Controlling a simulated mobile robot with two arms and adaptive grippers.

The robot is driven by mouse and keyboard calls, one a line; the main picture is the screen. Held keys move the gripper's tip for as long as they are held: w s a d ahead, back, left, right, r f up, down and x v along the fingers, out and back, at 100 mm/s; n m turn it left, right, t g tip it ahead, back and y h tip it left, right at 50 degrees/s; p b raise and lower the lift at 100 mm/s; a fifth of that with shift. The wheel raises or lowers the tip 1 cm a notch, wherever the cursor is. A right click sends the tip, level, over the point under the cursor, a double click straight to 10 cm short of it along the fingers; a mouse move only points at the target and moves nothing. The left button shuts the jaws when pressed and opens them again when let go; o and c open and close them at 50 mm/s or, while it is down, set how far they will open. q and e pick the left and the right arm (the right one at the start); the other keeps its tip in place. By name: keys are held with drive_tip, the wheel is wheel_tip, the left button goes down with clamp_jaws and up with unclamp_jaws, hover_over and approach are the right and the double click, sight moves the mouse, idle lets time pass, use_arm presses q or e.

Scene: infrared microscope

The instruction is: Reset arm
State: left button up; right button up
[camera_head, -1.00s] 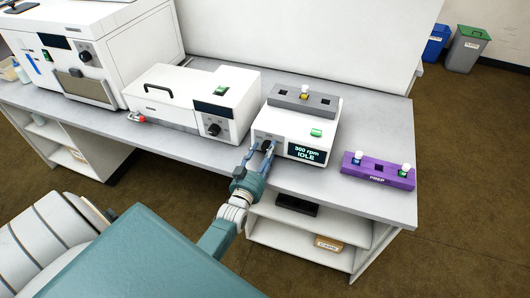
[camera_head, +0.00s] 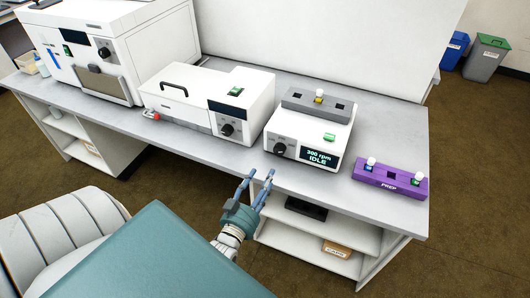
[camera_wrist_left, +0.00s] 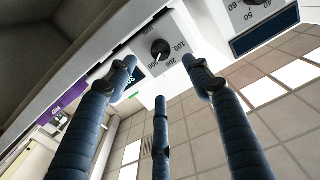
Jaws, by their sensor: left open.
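My left gripper (camera_head: 257,180) is open and empty in the head view, in front of the bench's front edge. It is a short way from the white stirrer-like device (camera_head: 309,133), whose screen reads 300 rpm IDLE. The black knob (camera_head: 280,149) on that device's front is clear of the fingers. In the left wrist view the open blue fingers (camera_wrist_left: 165,85) spread below the numbered dial knob (camera_wrist_left: 160,50), with nothing between them. My right gripper does not show.
A white instrument with a dial (camera_head: 213,103) stands left of the device, and a larger one (camera_head: 110,55) farther left. A purple PREP rack (camera_head: 390,180) with vials is at the right. A grey block (camera_head: 318,104) with a vial sits on the device. Shelves (camera_head: 310,240) lie below the bench.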

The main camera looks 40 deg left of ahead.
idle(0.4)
use_arm(q)
drive_tip(key=s+d+f+m+g+h, duration=0.1)
drive_tip(key=s+d+f+g, duration=0.25)
drive_tip(key=f, duration=0.65)
drive_tip(key=s+d+f+g+h, duration=0.1)
drive_tip(key=s+d+f+g, duration=0.15)
drive_tip(key=s+f, duration=0.45)
drive_tip(key=s+d+f+m+g+h, duration=0.15)
drive_tip(key=d+f, duration=0.25)
drive_tip(key=f, duration=0.8)
drive_tip(key=s+f+m+g, duration=0.1)
drive_tip(key=s+f+g, duration=0.3)
drive_tip(key=s, duration=1)
drive_tip(key=s+d+f+g, duration=0.1)
drive_tip(key=s+f+g, duration=0.4)
drive_tip(key=s+f, duration=0.5)
drive_tip(key=s, duration=0.4)
drive_tip(key=shift+s+f+m, duration=0.2)
drive_tip(key=shift+s+m, duration=0.05)
drive_tip(key=shift+m, duration=0.1)
drive_tip(key=shift+d+h, duration=0.1)
drive_tip(key=shift+h, duration=0.15)
drive_tip(key=shift+c, duration=0.5)
